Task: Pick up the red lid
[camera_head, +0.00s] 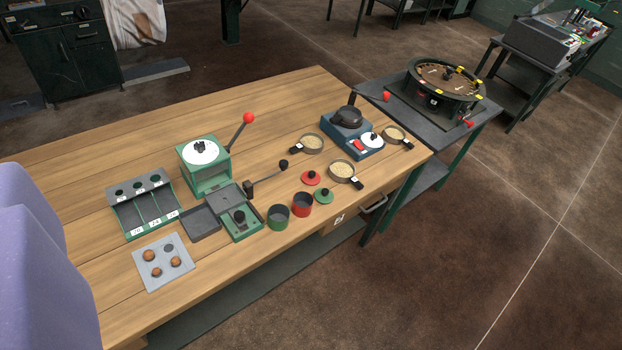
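The red lid (311,178) is a small round disc with a dark knob. It lies flat on the wooden table (110,205), left of a pan with pale contents (344,171). A green lid (323,196) of the same shape lies just in front of it. An open red pot (301,204) and an open green pot (278,217) stand nearby. A smooth lavender shape at the left edge may be part of my gripper, far from the red lid. No fingertips can be made out, so I cannot tell its opening.
A green lever press (204,168), a sorting rack (145,206) and a grey plate with brown balls (163,261) stand on the table's left half. A blue device (350,135) and more pans are behind the lid. A dark side table (475,119) adjoins at right.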

